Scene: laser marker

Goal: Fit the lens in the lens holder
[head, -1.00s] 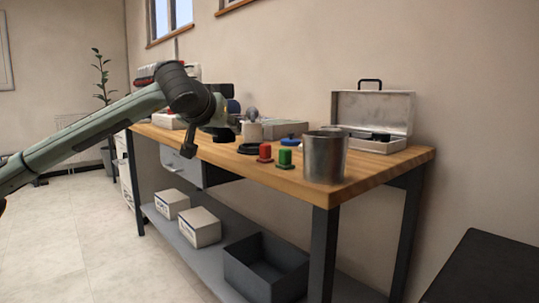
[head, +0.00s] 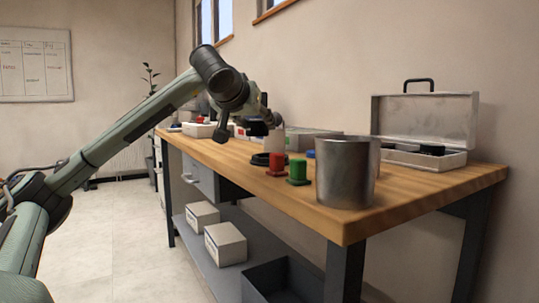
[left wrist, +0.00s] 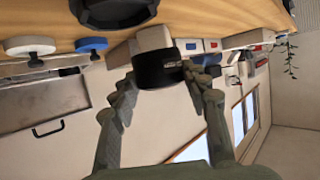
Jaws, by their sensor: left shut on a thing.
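My left gripper (left wrist: 160,76) is shut on a short black cylinder, which looks like the lens (left wrist: 157,69), in the left wrist view. The fingers press it from both sides. In the head view my left arm reaches over the far part of the workbench, and its wrist hides most of the gripper and the lens. A black ring-shaped part (head: 261,159), which may be the lens holder, lies on the bench behind the red button. A dark round part (left wrist: 112,8) shows at the top of the left wrist view. My right gripper is not in view.
A metal cylinder (head: 346,172) stands at the wooden bench's (head: 410,188) near end. Red (head: 276,164) and green (head: 298,172) push-buttons stand beside it. An open metal case (head: 425,125) sits by the wall. The front right bench top is clear.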

